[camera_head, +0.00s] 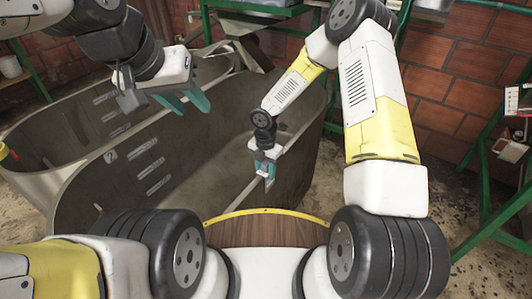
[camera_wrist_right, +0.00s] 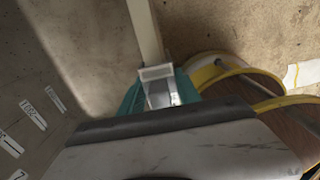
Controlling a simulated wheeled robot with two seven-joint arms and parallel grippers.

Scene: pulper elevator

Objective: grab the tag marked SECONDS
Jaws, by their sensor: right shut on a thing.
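My right gripper (camera_head: 269,177) points down at the pale rim of the near grey tank (camera_head: 100,185). In the right wrist view its teal fingers (camera_wrist_right: 160,95) are shut on a small white and grey tag (camera_wrist_right: 156,73), at the rim. No writing on the tag is readable, so I cannot tell whether it says SECONDS. In the head view the tag is mostly hidden by the fingers. My left gripper (camera_head: 190,100) is over the tanks, its teal fingers apart and nothing seen between them.
A second grey tank (camera_head: 40,135) stands at the left. White scale marks (camera_wrist_right: 32,115) line the near tank's inner wall. A green metal frame (camera_head: 490,225) stands at the right, before a brick wall (camera_head: 460,100).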

